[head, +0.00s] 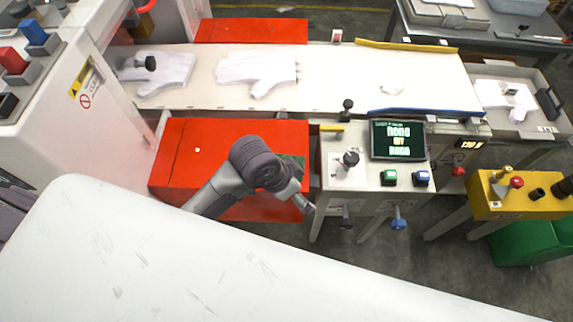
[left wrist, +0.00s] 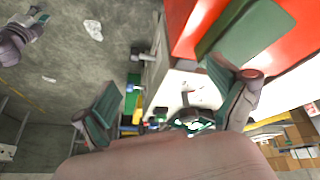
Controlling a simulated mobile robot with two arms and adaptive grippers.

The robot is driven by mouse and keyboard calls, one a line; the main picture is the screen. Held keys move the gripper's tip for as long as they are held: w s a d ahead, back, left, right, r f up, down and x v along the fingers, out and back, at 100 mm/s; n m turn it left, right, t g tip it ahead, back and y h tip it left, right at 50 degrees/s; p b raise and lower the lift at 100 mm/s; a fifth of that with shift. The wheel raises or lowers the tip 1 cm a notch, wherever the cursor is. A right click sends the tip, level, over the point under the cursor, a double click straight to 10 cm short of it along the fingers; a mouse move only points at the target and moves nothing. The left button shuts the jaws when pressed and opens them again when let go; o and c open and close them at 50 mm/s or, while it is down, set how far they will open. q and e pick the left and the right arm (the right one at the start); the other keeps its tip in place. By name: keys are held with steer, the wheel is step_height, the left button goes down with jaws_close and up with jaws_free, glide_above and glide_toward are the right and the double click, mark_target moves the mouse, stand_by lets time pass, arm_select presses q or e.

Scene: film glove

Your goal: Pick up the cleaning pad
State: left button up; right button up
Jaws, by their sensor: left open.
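A flat green pad, which looks like the cleaning pad (head: 293,160), lies on the red surface and is partly hidden by my left wrist in the head view. It also shows in the left wrist view as a green slab (left wrist: 248,36) at the upper right. My left gripper (left wrist: 162,80) is open and empty, its fingers spread wide, with the pad just beyond the right finger. In the head view the left gripper (head: 300,200) points down at the right end of the red surface. What looks like part of my right gripper (left wrist: 38,17) shows small at the upper left; its jaws are unclear.
The red cabinet (head: 185,155) stands before a white conveyor (head: 340,85) carrying white gloves (head: 255,70). A control panel with a screen (head: 397,140) and knobs stands close to the right of my left gripper. A yellow control box (head: 525,208) is farther right.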

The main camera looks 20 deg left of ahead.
arm_select(q)
steer(key=w+a+r+m+g+y, duration=0.35)
steer(key=w+a+r+m, duration=0.25)
steer(key=w+r+m, duration=0.25)
steer(key=p, duration=0.1)
glide_above(286, 156)
steer(key=s+d, duration=0.1)
steer(key=s, duration=0.2)
steer(key=shift+n+t+y, duration=0.25)
steer(key=shift+n, duration=0.2)
step_height(286, 156, down, 8)
steer(key=shift+r, duration=0.1)
steer(key=shift+w+f+p, duration=0.15)
steer(key=shift+f+p, duration=0.1)
steer(key=shift+f, duration=1.1)
steer(key=shift+w+f+p, duration=0.1)
steer(key=shift+f+p, duration=0.1)
steer(key=shift+f, duration=1.1)
arm_select(e)
steer(key=shift+s+a+r, duration=0.1)
steer(key=shift+a+r, duration=0.1)
steer(key=shift+r, duration=0.3)
steer(key=shift+a+r, duration=0.15)
steer(key=shift+r, duration=0.35)
arm_select(q)
steer(key=c, duration=0.8)
